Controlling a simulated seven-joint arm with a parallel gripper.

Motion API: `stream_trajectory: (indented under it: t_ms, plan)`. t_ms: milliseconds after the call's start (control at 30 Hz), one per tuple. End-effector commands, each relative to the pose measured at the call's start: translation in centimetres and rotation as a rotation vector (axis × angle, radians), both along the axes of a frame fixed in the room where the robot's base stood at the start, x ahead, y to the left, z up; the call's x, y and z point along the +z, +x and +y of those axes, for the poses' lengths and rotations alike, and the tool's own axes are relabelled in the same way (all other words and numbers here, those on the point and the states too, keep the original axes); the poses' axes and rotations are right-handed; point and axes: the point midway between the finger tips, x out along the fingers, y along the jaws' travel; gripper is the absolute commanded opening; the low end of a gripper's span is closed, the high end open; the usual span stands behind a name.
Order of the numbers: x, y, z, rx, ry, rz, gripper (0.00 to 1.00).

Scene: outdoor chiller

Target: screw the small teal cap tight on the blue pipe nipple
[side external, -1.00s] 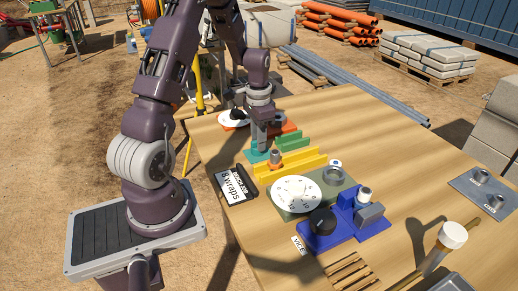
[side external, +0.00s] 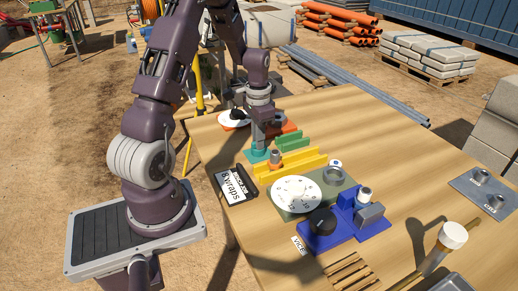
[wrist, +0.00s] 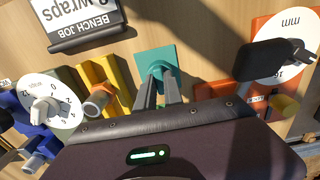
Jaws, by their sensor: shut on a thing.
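The small teal cap (wrist: 157,70) is at my fingertips over a teal stand (wrist: 154,55), mostly hidden by the fingers; in the side view it shows as a teal ring (side external: 260,148). My gripper (wrist: 160,88) points down and is shut on the cap; it also shows in the side view (side external: 260,142). I cannot tell whether the cap is clear of the stand. The blue fixture (side external: 325,232) stands nearer the side camera, with a pale metal pipe nipple (side external: 364,194) upright on it. In the wrist view the blue fixture (wrist: 38,140) is at the left.
A yellow fixture (side external: 300,164) with a metal fitting, a green-grey dial block (side external: 297,194) and a green strip (side external: 292,141) lie near my gripper. An orange fixture (wrist: 250,90) is at the right of the wrist view. A "wraps" card (side external: 235,186) lies left.

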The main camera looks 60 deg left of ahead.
Motion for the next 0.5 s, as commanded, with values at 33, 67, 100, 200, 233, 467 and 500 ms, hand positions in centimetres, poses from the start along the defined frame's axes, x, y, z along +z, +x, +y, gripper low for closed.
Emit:
stream_trajectory:
  t_ms: [33,67,100,200,233,467,500]
  plan:
    - [-0.1,-0.1,-0.3,-0.002,-0.008,0.007,0.00]
    - [-0.1,-0.1,-0.3,-0.002,-0.008,0.007,0.00]
    - [-0.1,-0.1,-0.3,-0.003,-0.008,0.007,0.00]
    - [0.5,-0.1,-0.3,-0.003,-0.007,0.005,0.00]
    - [1.0,-0.1,-0.2,-0.003,-0.005,0.003,0.00]
    - [4.0,0.0,-0.1,-0.002,-0.003,0.001,0.00]
    - [4.6,0.0,-0.2,-0.002,-0.003,0.001,0.00]
